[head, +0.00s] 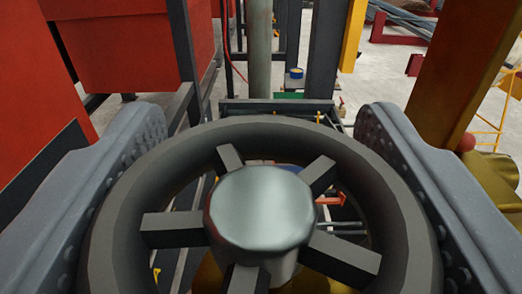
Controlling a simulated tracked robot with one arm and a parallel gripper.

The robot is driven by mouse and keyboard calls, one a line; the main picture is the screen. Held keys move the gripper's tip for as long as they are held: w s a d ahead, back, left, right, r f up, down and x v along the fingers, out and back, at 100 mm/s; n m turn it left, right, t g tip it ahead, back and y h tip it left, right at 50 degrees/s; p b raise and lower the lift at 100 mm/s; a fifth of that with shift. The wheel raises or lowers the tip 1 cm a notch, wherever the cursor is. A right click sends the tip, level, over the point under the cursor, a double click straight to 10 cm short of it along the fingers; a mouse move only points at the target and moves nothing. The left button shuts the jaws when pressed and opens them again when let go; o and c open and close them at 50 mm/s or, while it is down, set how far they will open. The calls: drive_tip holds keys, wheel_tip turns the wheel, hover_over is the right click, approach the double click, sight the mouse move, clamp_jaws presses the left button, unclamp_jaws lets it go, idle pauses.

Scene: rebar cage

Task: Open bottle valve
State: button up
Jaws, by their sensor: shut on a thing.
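The bottle valve's dark round handwheel (262,132) fills the lower middle of the head view. It has several spokes and a bright metal hub (262,207) at its centre. My gripper (262,165) has one grey padded finger on each side of the wheel. The fingers are shut on the wheel's rim at its left and right sides. The lower edge of the wheel is cut off by the frame. The valve body below is mostly hidden; bits of yellow show under the spokes.
Red boxes (130,42) on a dark frame stand at the left. A yellow post (465,70) stands close at the right, with a gold-coloured part (487,185) below it. A green-grey pipe (259,50) and dark posts rise behind. Pale floor (390,85) shows further back.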

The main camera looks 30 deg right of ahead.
drive_tip(key=y+p, duration=0.1)
drive_tip(key=n+t+y+p, duration=0.1)
drive_tip(key=p, duration=0.1)
drive_tip(key=shift+w+a+r+n, duration=0.1)
drive_tip(key=shift+a+r+n, duration=0.15)
drive_tip(key=shift+r+n, duration=0.1)
drive_tip(key=shift+f+n+t+y+p, duration=0.2)
drive_tip(key=shift+n+t+y+p, duration=0.2)
drive_tip(key=shift+n+y+p, duration=0.6)
drive_tip(key=shift+f+y+p, duration=0.1)
drive_tip(key=shift+y+p, duration=0.25)
drive_tip(key=shift+y, duration=0.25)
drive_tip(key=o, duration=1)
drive_tip(key=shift+c, duration=0.2)
